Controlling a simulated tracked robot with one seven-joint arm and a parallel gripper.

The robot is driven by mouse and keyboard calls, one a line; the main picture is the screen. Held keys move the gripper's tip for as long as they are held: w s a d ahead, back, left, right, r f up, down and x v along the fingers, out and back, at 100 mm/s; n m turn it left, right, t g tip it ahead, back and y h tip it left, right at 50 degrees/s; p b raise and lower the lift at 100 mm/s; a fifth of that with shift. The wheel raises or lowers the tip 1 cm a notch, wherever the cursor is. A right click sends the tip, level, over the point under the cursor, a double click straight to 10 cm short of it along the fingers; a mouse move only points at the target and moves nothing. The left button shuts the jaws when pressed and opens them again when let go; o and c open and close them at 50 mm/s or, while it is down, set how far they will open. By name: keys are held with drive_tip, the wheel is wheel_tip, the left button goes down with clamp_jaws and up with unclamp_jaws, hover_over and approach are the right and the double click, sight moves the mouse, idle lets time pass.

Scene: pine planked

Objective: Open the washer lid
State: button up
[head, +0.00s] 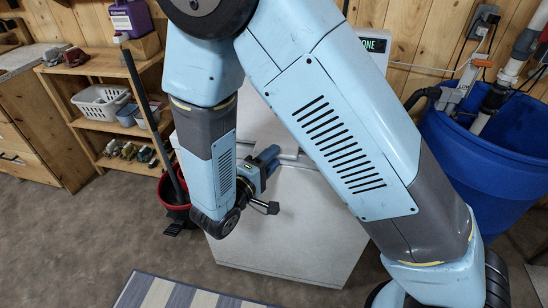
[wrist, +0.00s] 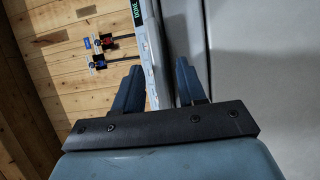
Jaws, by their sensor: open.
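The white washer (head: 295,225) stands against the wall, largely hidden behind my arm in the head view. Its lit display (head: 374,45) reads DONE in part, and it also shows in the wrist view (wrist: 139,12). The pale top area with the lid (head: 262,112) is partly covered by my arm; how far the lid is raised, if at all, I cannot tell. My gripper (head: 268,162) is at the washer's top, near a seam. In the wrist view my gripper (wrist: 158,72) is open, with a pale washer edge between its fingers; I cannot tell whether they touch it.
A blue tub (head: 490,150) with pipes stands right of the washer. A wooden shelf (head: 105,68) with a white basket (head: 100,102) is at the left. A red and black bucket (head: 174,195) stands beside the washer. A striped rug (head: 170,293) lies on open floor in front.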

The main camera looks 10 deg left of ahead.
drive_tip(key=shift+w+d, duration=0.2)
drive_tip(key=shift+w, duration=0.2)
clamp_jaws()
idle(0.4)
drive_tip(key=shift+d, duration=0.2)
drive_tip(key=shift+a, duration=0.15)
